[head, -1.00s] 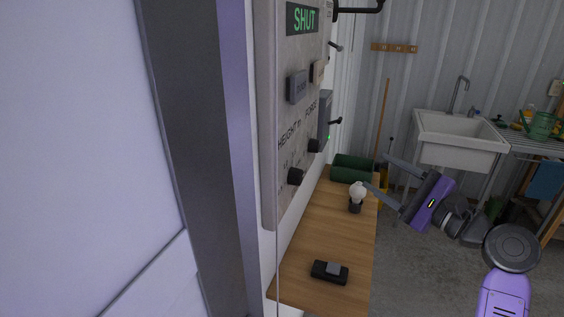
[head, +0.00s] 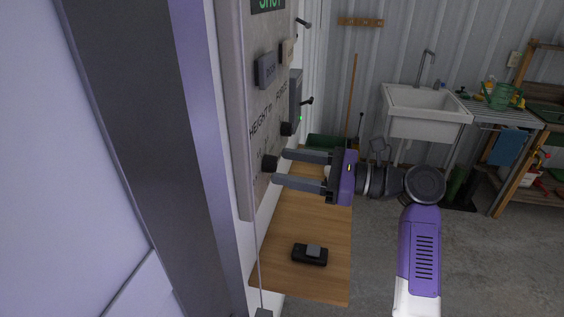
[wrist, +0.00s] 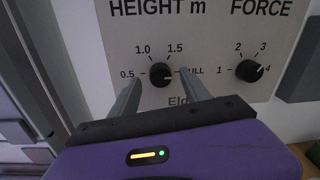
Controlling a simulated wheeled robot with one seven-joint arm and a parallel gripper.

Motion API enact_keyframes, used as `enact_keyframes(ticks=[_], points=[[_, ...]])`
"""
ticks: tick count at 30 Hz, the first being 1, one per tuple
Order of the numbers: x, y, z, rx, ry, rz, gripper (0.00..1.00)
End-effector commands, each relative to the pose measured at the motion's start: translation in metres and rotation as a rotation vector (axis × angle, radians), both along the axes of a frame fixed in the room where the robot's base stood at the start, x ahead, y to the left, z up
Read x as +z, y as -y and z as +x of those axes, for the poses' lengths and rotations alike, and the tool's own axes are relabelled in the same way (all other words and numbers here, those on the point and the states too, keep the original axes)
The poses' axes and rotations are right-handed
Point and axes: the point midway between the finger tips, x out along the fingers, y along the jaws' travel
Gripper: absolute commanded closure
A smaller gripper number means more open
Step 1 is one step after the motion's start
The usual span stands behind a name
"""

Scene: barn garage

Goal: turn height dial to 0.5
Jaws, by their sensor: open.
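The height dial (wrist: 160,74) is a round black knob on a grey panel, under the label HEIGHT m, with 0.5, 1.0, 1.5 and a partly hidden FULL around it. I cannot tell its setting. It also shows in the head view (head: 270,163). My gripper (head: 277,166) is open and points at the panel, its fingertips close to the dial. In the wrist view the fingers (wrist: 160,82) stand either side of the dial, the right one covering part of FULL. Contact with the dial cannot be told.
The force dial (wrist: 249,70) sits right of the height dial. A button box (head: 266,69) is above on the same panel. Below is a wooden bench (head: 300,225) with a small black device (head: 310,255). A sink (head: 424,108) stands at the back.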

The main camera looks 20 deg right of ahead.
Motion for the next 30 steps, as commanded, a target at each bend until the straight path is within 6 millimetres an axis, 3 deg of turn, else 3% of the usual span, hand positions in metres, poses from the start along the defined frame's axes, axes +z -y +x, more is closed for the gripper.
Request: enact_keyframes(ticks=[6, 14, 23, 30], points=[[0.0004, -0.0134, 0.0109, 0.0, 0.0, 0.0, 0.45], [0.0, -0.0144, 0.0121, -0.001, 0.001, 0.0, 0.45], [0.0, -0.0141, 0.0118, -0.001, 0.001, 0.0, 1.0], [-0.0002, -0.0141, 0.0117, -0.001, 0.012, -0.008, 1.0]])
